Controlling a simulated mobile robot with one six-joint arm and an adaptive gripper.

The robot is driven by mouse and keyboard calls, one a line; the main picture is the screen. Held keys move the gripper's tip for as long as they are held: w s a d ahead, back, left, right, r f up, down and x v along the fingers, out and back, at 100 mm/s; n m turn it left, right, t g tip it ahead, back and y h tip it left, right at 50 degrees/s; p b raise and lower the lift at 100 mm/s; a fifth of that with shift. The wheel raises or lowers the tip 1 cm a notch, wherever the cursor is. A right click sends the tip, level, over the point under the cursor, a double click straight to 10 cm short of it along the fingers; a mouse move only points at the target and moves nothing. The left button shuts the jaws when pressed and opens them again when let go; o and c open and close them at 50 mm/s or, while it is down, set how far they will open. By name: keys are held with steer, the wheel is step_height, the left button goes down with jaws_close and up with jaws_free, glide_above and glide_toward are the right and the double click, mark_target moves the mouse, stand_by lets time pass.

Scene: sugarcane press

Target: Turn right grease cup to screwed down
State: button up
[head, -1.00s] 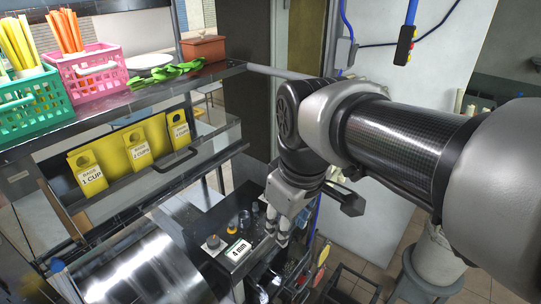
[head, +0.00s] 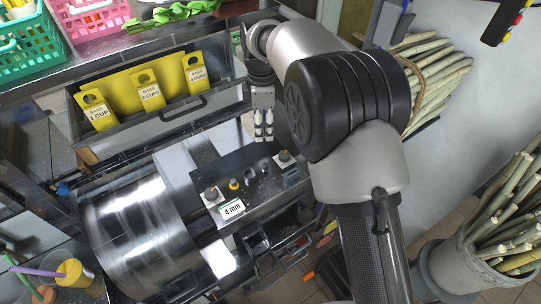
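The right grease cup (head: 284,157) appears to be the small capped knob at the right end of the dark press top, partly beside my arm. A similar knob, the left grease cup (head: 211,193), stands at the left end behind the 4 mm sign. My gripper (head: 263,137) points down, above and a little left of the right cup in the picture, apparently apart from it. The two fingers are close together with nothing visible between them. The view is too small to tell whether they are open or shut.
A 4 mm sign (head: 231,209) and a yellow knob (head: 234,184) stand on the press top. A shiny metal drum (head: 140,230) is at left. A shelf with yellow bag tags (head: 150,90) is behind. Cane bundles (head: 500,215) stand at right.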

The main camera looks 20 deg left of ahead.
mark_target(265, 164)
step_height(265, 164, down, 16)
steer(key=shift+s+d+r+b, duration=0.15)
steer(key=shift+r+b, duration=0.05)
steer(key=shift+b, duration=0.75)
jaws_close()
